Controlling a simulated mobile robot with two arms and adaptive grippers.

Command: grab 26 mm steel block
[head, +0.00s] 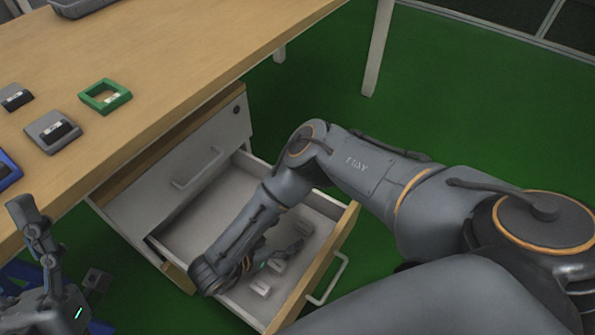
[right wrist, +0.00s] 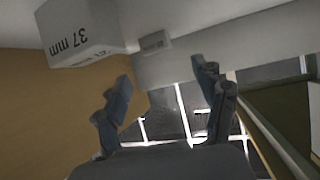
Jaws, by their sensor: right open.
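In the right wrist view a block marked "37 mm" (right wrist: 82,32) is large at the upper left. A smaller block (right wrist: 155,42) has a label too small to read. No 26 mm mark is legible, so I cannot tell which block it is. My right gripper (head: 280,256) is down in the drawer; its open fingers (right wrist: 165,105) hold nothing. My left gripper (head: 65,255) is open and empty at the lower left.
The wooden table (head: 190,50) stands beside the drawer. On it are a green frame (head: 90,98), a grey holder with a dark block (head: 45,142) and a grey tray (head: 75,8). The drawer's wooden front (head: 335,245) and handle (head: 325,285) border my right arm.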

